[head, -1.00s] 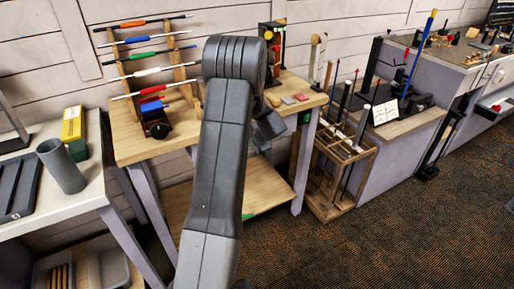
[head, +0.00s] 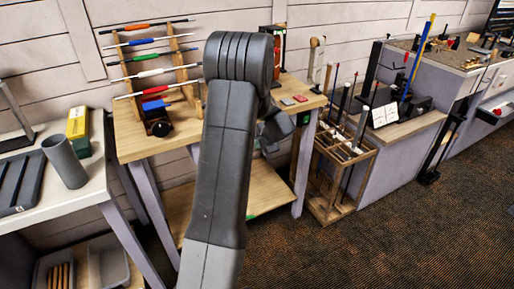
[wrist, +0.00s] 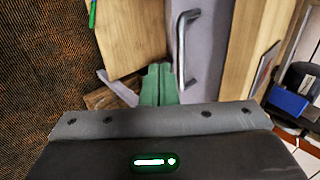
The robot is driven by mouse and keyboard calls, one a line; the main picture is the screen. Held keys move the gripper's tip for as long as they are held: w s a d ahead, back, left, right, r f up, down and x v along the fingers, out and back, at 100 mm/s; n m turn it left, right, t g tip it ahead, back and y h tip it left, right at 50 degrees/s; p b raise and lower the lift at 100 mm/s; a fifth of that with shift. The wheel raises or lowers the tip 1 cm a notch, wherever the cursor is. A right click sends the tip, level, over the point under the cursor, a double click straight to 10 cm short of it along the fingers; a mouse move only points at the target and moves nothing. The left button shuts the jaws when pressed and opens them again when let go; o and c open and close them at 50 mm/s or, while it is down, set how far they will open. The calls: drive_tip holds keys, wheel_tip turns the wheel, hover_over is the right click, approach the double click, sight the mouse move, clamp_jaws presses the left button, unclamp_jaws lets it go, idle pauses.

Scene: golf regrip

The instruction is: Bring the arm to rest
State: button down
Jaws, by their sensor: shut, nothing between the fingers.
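My arm (head: 222,150) rises through the middle of the head view, bent at its top joint. My gripper is mostly hidden behind the arm there; a dark part of my wrist (head: 275,128) shows to its right, in front of the wooden bench. In the wrist view, the two green fingers of my gripper (wrist: 158,84) are together with nothing between them. A metal bar handle (wrist: 182,48) on a grey panel shows just beyond the fingers; I cannot tell whether they are apart from it in depth.
A wooden workbench (head: 165,139) holds a rack of coloured shafts (head: 147,68). A white table (head: 85,188) with a grey tube (head: 65,163) stands at left. A wooden club stand (head: 340,152) is right of the arm. The carpet (head: 380,245) at lower right is clear.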

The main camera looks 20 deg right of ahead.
drive_tip(key=v, duration=0.7)
drive_tip(key=shift+s+r, duration=0.15)
drive_tip(key=shift+r, duration=0.15)
drive_tip(key=shift+f, duration=0.1)
